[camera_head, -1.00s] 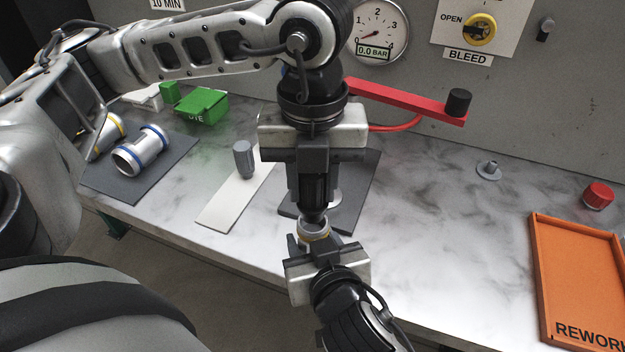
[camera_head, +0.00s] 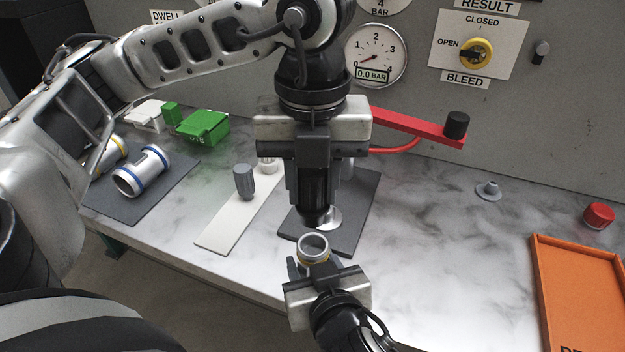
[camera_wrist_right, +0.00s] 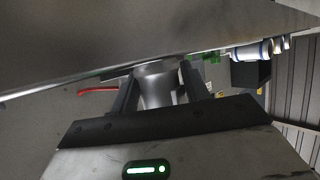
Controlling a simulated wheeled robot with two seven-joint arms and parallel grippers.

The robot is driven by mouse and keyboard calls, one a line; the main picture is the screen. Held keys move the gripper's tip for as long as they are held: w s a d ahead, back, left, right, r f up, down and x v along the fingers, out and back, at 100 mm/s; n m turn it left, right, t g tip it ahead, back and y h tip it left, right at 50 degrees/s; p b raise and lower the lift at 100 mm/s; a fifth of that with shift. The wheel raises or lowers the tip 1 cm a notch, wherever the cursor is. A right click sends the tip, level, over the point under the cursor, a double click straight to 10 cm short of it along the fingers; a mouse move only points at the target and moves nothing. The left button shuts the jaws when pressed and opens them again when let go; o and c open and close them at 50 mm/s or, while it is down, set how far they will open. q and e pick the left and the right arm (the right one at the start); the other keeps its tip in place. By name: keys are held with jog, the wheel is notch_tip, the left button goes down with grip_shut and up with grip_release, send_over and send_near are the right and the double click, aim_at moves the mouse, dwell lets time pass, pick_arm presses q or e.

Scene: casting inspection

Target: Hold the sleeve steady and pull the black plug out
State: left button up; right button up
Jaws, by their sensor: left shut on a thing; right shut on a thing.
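My left gripper (camera_head: 313,190) comes down from above in the head view, shut on the black plug (camera_head: 314,216), whose dark lower end shows below the fingers. The silver sleeve (camera_head: 313,246) stands just below it, its round open mouth facing up and a yellow band partly showing. A small gap separates plug and sleeve. My right gripper (camera_head: 315,267) is shut around the sleeve from the near side. In the right wrist view the sleeve (camera_wrist_right: 158,86) sits between the two dark fingers. The fingers hide part of the plug and the sleeve's lower part.
A white strip (camera_head: 222,232) bears a grey plug (camera_head: 244,182). A blue-banded sleeve (camera_head: 141,172) lies at left. An orange tray (camera_head: 538,290) is at right; the marble between is mostly clear.

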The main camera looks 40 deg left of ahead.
aim_at(311, 223)
jog(key=o, duration=1.3)
jog(key=shift+o, duration=0.2)
jog(key=shift+r, duration=0.15)
notch_tip(311, 223, up, 10)
jog(key=shift+f, duration=0.1)
jog(key=shift+s, duration=0.1)
